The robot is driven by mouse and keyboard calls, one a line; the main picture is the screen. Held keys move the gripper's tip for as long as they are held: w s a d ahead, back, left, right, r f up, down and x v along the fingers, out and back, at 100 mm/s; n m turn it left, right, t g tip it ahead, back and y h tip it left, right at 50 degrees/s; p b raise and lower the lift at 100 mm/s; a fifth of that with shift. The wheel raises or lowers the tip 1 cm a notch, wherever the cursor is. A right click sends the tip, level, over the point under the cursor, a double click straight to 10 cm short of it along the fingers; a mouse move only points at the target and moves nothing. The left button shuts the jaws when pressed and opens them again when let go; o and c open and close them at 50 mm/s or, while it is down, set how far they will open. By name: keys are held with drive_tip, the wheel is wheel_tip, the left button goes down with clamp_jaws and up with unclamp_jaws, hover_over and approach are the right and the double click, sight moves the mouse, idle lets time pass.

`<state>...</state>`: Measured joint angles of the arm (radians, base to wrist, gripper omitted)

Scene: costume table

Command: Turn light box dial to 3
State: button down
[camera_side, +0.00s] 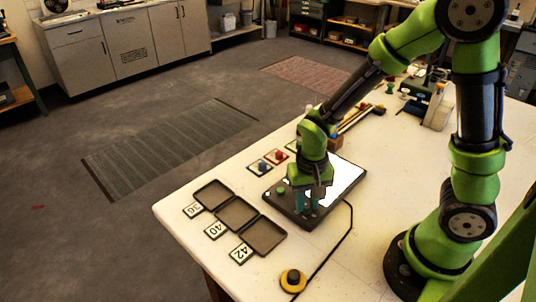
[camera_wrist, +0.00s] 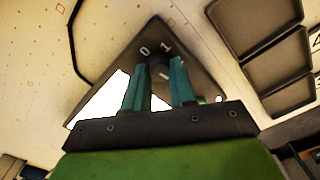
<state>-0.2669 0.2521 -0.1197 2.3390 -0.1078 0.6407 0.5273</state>
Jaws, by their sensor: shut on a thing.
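The light box (camera_side: 345,182) lies on the table in the side view, a dark slab with a bright white panel. Its dark end with printed numbers (camera_wrist: 145,50) shows in the wrist view, where 0 and 1 are readable and another mark is partly covered. The dark round dial (camera_wrist: 160,64) sits there between my fingers; its pointer setting cannot be read. My gripper (camera_side: 307,208) points down over this end, its teal fingers shut on the dial. In the side view the gripper hides the dial. A small green knob (camera_side: 281,190) stands on the box beside the gripper.
Dark trays (camera_side: 236,213) with number cards 36, 40 and 42 lie left of the box. A yellow and black button (camera_side: 293,280) is near the front edge, with a black cable. Blue (camera_side: 262,165) and red (camera_side: 278,155) pieces on cards lie behind the box.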

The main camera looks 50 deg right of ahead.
sight(307, 204)
drive_tip(key=shift+m, duration=1.1)
drive_tip(key=c, duration=0.9)
unclamp_jaws()
wheel_tip(307, 204, up, 17)
drive_tip(key=shift+f, duration=0.1)
